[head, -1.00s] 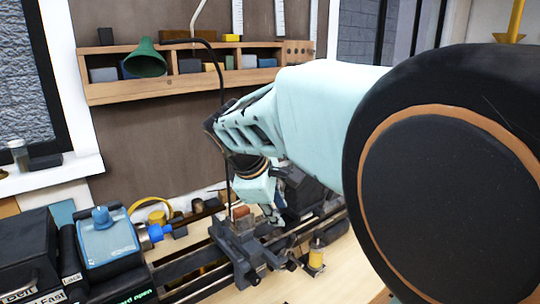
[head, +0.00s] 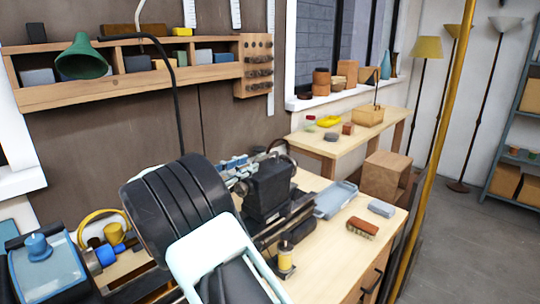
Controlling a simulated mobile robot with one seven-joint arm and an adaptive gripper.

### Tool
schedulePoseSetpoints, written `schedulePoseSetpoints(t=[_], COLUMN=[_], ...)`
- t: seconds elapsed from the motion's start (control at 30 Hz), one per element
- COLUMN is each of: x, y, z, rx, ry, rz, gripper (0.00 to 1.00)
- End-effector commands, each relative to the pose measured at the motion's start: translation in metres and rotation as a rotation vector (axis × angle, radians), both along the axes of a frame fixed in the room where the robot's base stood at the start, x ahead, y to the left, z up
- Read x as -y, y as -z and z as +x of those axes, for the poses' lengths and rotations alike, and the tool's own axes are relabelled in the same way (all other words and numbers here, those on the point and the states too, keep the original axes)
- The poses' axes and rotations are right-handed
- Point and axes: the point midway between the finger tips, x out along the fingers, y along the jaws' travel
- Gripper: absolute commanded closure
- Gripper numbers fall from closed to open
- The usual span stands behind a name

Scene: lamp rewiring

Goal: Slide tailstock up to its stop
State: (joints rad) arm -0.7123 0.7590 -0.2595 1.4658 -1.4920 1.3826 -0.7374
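The tailstock (head: 270,188) is a dark, blocky casting on the right part of the lathe bed. Its upper right end has a round dark part. The lathe bed (head: 290,222) shows beside and below it, and my arm's dark joint and pale link hide the bed's middle. The blue chuck end (head: 105,255) of the headstock is at lower left. I cannot make out a stop. My gripper is not visible; my arm blocks the view left of the tailstock, so I cannot tell whether anything touches it.
A grey-blue tray (head: 336,200), a brush (head: 362,228) and a grey block (head: 381,208) lie on the bench to the right. A green lamp shade (head: 82,58) hangs at upper left. A yellow pole (head: 432,150) rises at right.

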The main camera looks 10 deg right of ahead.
Motion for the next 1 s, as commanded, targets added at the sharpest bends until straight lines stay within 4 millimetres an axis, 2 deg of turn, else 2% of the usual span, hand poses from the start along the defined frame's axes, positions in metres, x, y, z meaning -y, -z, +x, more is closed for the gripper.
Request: schedulePoseSetpoints(t=[0.3,0.5,0.9,1.0], x=[0.051,0.072,0.078,0.078], y=[-0.003,-0.002,-0.001,-0.001], z=[0.034,0.05,0.056,0.056], rx=[0.001,0.0,0.0,0.0], ry=[0.005,0.003,0.001,0.001], rz=[0.001,0.002,0.003,0.003], gripper=[0.74,0.74,0.74,0.83])
